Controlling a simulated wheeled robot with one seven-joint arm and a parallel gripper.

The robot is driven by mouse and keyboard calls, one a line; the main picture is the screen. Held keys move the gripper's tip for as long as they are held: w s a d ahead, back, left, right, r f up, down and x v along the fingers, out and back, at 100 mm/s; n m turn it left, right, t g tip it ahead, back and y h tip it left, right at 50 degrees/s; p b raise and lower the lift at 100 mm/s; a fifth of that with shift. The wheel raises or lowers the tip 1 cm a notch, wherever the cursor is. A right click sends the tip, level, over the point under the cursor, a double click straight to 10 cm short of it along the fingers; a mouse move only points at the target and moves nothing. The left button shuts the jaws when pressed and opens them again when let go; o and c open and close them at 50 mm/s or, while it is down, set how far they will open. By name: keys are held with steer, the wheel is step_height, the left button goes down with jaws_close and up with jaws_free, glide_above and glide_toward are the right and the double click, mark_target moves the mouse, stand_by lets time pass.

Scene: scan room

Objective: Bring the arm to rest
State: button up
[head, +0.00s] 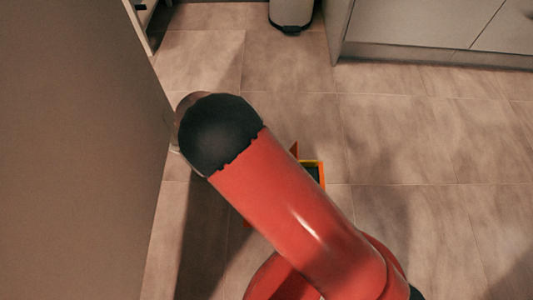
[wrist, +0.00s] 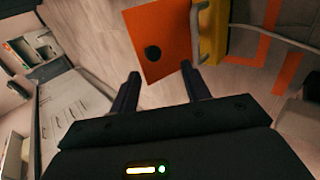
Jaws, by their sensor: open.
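My gripper (wrist: 160,70) shows in the wrist view with its two dark fingers spread apart and nothing between them. An orange panel with a dark round hole (wrist: 174,24) appears beyond the fingertips, with a yellow part (wrist: 210,32) beside it. I cannot tell how far the fingers are from them. In the head view my red arm is bent, with its black joint near the large grey-brown surface at the left. My gripper is hidden in that view.
In the head view, a yellow and orange object (head: 320,169) is mostly hidden behind my arm. The large grey-brown surface (head: 75,150) fills the left side. A bin (head: 290,12) and cabinets (head: 430,22) stand at the back. The tiled floor (head: 440,150) at right is clear.

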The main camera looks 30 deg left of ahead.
stand_by(0.3)
steer(key=w+d+r+m+g+y+p, duration=0.1)
steer(key=w+d+r+y+p, duration=0.15)
steer(key=d+r, duration=0.55)
steer(key=w+d+r+m+g+y+p, duration=0.15)
steer(key=w+d+r, duration=0.35)
steer(key=r, duration=0.6)
steer(key=w+d+r+m+g+y+p, duration=0.1)
steer(key=w+d+r+m+y+p, duration=0.1)
steer(key=d+r, duration=0.65)
steer(key=s+d+r+m+t+p, duration=0.1)
steer(key=s+d+r+t+p, duration=0.1)
steer(key=s+d+r, duration=0.3)
steer(key=s+d+r+m+t+y+p, duration=0.1)
steer(key=s+d+r+t+p, duration=0.1)
steer(key=s+d+r, duration=0.4)
steer(key=d+r, duration=0.4)
steer(key=d, duration=0.2)
steer(key=shift+d+y+p, duration=0.3)
steer(key=shift+p, duration=0.1)
